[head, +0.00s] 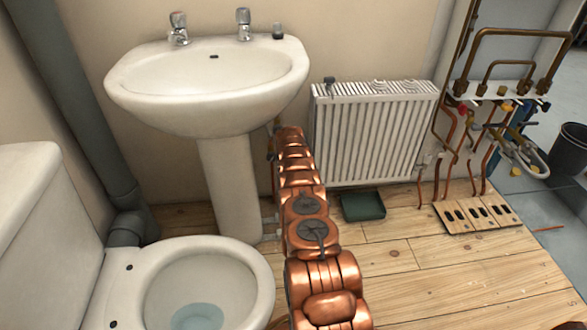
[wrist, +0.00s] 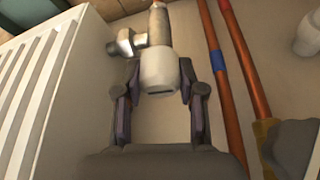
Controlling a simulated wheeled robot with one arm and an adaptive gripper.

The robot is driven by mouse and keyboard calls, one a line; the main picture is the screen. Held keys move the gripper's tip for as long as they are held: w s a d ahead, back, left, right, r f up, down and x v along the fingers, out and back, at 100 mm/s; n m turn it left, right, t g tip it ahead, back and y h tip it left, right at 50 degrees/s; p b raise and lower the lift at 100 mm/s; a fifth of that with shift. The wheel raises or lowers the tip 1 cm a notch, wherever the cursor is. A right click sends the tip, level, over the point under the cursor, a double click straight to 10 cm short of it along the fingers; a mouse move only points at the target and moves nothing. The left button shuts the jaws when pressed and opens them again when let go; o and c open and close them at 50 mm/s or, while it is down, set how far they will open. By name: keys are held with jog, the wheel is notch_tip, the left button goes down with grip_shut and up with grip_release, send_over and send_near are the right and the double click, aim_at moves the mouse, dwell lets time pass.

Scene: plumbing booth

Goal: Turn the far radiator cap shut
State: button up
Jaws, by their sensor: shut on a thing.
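In the wrist view, a white cap (wrist: 158,72) sits on the end of a metal valve (wrist: 157,27) with a side fitting that points left toward the radiator. My gripper (wrist: 159,80) has one finger on each side of the cap and is shut on it. A dark slot shows on the cap's near face. The white ribbed radiator (head: 367,135) stands against the wall in the head view, and its side fills the left of the wrist view (wrist: 45,90). In the head view my copper-coloured arm reaches toward the radiator's left end. The gripper and cap are hidden there.
A washbasin (head: 210,85) on a pedestal and a toilet (head: 190,285) stand left of my arm. A dark green tray (head: 362,206) lies on the floor below the radiator. Orange-brown pipes (wrist: 222,85) run close to the right of my gripper.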

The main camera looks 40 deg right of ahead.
jog(key=shift+a, duration=0.1)
jog(key=o, duration=1.1)
jog(key=shift+o, duration=0.2)
jog(key=shift+r, duration=0.1)
jog(key=s+a+r, duration=0.4)
jog(key=s+a, duration=0.4)
jog(key=a, duration=0.3)
jog(key=shift+s+r, duration=0.15)
jog(key=shift+r, duration=0.05)
dwell(0.5)
dwell(0.5)
